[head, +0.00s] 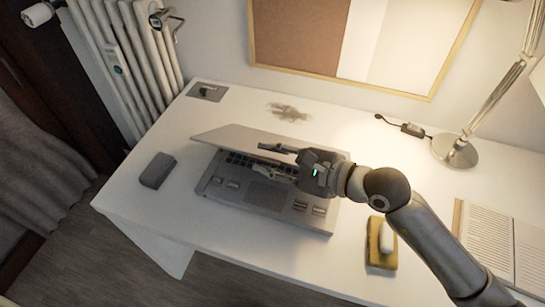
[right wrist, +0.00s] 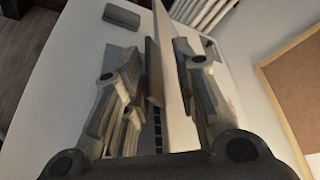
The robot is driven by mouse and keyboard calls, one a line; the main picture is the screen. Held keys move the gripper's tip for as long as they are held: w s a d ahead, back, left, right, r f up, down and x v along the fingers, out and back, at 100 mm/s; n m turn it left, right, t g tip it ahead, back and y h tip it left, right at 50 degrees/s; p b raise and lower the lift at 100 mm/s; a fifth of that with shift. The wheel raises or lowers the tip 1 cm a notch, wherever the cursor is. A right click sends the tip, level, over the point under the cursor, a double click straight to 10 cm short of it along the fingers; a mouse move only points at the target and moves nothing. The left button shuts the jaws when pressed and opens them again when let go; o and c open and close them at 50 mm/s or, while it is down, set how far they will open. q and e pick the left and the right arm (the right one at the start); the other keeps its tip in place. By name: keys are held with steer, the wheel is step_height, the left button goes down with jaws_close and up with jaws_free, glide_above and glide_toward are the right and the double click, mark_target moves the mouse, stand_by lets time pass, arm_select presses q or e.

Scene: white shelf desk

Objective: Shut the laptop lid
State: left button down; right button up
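The grey laptop sits on the white desk. Its base (head: 230,195) shows part of the keyboard and the touchpad, and its lid (head: 228,138) is partly lowered, tilted over the back of the keyboard. My right gripper (head: 262,159) reaches in from the right over the laptop, with its fingers apart, one at the upper side of the lid and one at the underside. In the right wrist view the lid (right wrist: 169,60) stands as a thin panel between the spread fingers of my right gripper (right wrist: 172,75). Firm contact cannot be told. My left gripper is out of view.
A dark grey box-like object (head: 157,170) lies left of the laptop. A yellow sponge-like item (head: 381,258) lies right of it, near my right arm. An open book (head: 490,245) and a lamp base (head: 455,150) are farther right. A radiator (head: 120,60) stands behind left.

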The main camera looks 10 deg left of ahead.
steer(key=shift+r, duration=0.15)
steer(key=shift+s+d, duration=0.15)
steer(key=v, duration=1.1)
steer(key=shift+d, duration=0.3)
